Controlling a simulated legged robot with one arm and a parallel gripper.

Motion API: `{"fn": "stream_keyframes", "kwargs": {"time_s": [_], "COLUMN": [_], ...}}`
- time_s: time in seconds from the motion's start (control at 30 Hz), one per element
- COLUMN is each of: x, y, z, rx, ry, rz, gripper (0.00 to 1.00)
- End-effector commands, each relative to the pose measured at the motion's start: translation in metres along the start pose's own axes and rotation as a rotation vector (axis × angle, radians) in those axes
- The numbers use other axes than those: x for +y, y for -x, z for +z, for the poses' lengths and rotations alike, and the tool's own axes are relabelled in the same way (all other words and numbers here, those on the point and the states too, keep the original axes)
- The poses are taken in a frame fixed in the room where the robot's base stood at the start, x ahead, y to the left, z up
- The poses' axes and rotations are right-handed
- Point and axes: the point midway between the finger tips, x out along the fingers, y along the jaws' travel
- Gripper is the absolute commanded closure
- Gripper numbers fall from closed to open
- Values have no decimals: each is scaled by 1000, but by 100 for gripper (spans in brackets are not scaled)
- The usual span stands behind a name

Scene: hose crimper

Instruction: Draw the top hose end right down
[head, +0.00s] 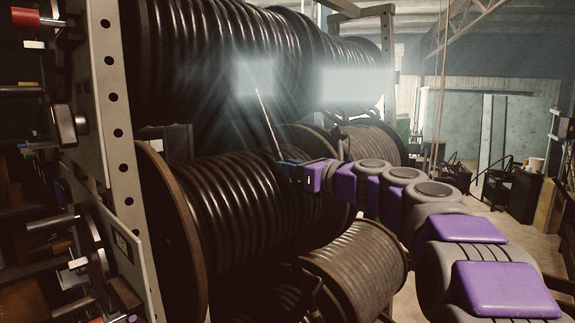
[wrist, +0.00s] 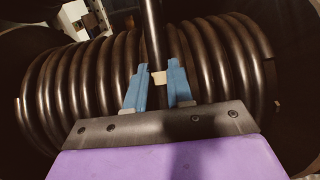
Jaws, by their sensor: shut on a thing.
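The top hose end (head: 268,125) is a thin dark length that hangs, slightly slanted, from the upper reel (head: 190,60) to my gripper (head: 289,164). In the wrist view the hose (wrist: 153,35) runs down from the top edge to between the blue fingers of my gripper (wrist: 157,78). The fingers are shut on it, one on each side. A pale patch (wrist: 158,78) shows on it between the fingertips. My gripper is in front of the middle reel (head: 225,195), below the upper one.
Dark hose coils (wrist: 80,85) fill the space close behind the fingers. A smaller reel (head: 355,262) stands lower. A perforated upright (head: 115,110) and a rack of tools (head: 45,215) stand at left. Open floor (head: 480,205) lies at right.

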Motion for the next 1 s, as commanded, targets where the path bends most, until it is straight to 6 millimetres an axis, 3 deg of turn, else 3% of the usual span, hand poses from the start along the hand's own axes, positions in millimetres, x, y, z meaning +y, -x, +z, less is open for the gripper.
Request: {"fn": "stream_keyframes", "kwargs": {"time_s": [0.1, 0.4, 0.97, 1.0], "x": [-9, -16, -8, -7], "y": [9, 24, 19, 18], "z": [9, -6, -25, -25], "rx": [-16, -15, 3, 4], "ry": [-4, -14, -11, -11], "rz": [-19, -14, 0, 1], "gripper": [100, 100, 100, 75]}}
